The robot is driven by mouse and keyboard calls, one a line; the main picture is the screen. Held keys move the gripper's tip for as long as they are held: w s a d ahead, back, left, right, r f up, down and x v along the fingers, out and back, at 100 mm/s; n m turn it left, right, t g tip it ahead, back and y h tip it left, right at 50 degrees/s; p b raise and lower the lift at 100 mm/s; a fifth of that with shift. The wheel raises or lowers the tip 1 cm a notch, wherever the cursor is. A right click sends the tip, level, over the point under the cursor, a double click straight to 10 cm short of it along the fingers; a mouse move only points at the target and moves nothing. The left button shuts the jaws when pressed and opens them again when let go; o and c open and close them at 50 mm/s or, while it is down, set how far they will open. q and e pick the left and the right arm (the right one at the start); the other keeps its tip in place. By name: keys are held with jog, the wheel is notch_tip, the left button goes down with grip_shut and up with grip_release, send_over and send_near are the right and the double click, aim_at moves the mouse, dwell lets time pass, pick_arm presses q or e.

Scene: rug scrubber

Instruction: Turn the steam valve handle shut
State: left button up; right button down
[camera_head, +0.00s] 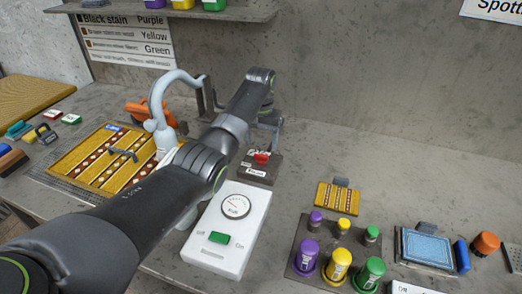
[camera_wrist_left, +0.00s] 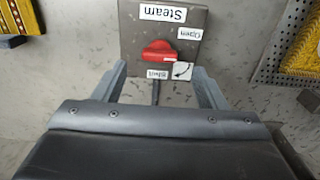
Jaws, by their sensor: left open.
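The steam valve is a dark square plate (camera_wrist_left: 135,28) with "Steam", "Open" and "Shut" labels and a curved arrow, seen upside down in the left wrist view. Its red handle (camera_wrist_left: 158,52) lies roughly crosswise in that view, near the "Shut" label. In the head view the red handle (camera_head: 262,158) is on the dark valve base right of my left arm. My left gripper (camera_wrist_left: 161,76) is open and empty, its two fingers apart on either side of the plate's near edge, with the handle just beyond them. It also shows above and behind the valve in the head view (camera_head: 272,125). My right gripper is not in view.
A white box with a gauge and green switch (camera_head: 218,238) stands in front of the valve. A grey curved pipe (camera_head: 158,95) and an orange tool (camera_head: 137,108) stand left. A yellow rug (camera_head: 85,155) lies further left. Purple, yellow and green bottles (camera_head: 338,265) stand right.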

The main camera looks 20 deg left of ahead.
aim_at(261, 154)
pick_arm(q)
jog(key=shift+f, duration=2.25)
jog(key=shift+c, duration=0.2)
jog(key=c, duration=0.9)
